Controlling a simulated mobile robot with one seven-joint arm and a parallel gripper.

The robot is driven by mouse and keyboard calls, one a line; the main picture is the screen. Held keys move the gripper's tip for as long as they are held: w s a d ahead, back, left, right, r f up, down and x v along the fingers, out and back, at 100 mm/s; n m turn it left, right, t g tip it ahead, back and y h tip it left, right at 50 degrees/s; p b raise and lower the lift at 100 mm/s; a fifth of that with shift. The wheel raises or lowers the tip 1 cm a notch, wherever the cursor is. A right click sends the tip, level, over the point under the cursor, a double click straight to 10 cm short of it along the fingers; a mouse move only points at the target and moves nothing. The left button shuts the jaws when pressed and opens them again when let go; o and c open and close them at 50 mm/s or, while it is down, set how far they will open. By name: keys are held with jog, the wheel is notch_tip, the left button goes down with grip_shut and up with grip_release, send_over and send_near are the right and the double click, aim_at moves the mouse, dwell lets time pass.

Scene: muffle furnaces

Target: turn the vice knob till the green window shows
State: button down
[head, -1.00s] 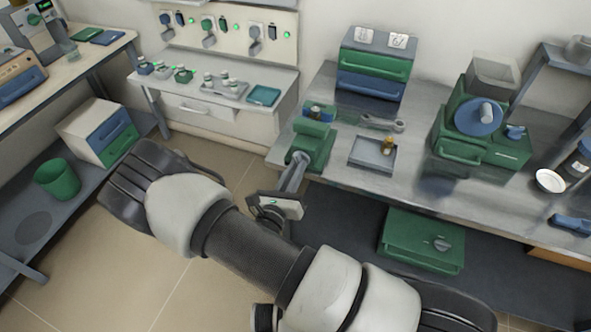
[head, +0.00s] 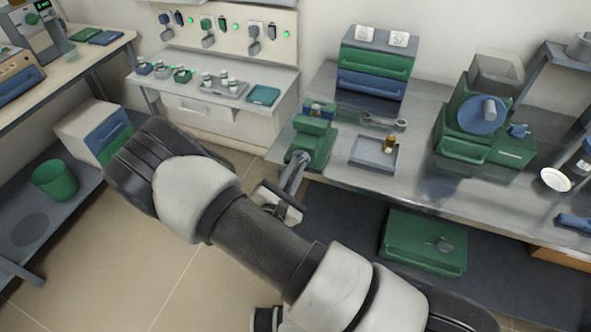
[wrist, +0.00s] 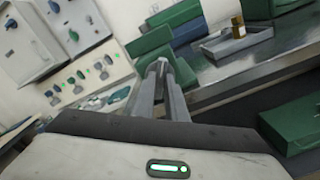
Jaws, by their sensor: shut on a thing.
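The green vice (head: 314,145) stands at the left front edge of the grey bench, and it also shows in the wrist view (wrist: 150,43). Its knob faces the front, and the fingertips largely hide it. My gripper (head: 298,160) reaches up to the vice from the front and is shut on the knob. In the wrist view my gripper (wrist: 161,66) has its two fingers closing together at the vice's front face. I cannot make out a green window in either view.
A grey tray (head: 362,155) with a small brass-coloured piece (head: 389,145) lies right of the vice. A wrench-like tool (head: 385,122) and a drawer unit (head: 374,84) are behind. A green machine (head: 465,125) stands farther right. A green box (head: 410,245) is under the bench.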

jog(key=shift+f+m, duration=0.1)
jog(key=shift+m, duration=0.8)
jog(key=c, duration=1.8)
grip_release()
jog(key=shift+s, duration=0.1)
jog(key=v, duration=1.7)
jog(key=shift+b, duration=0.35)
jog(key=shift+r, duration=0.25)
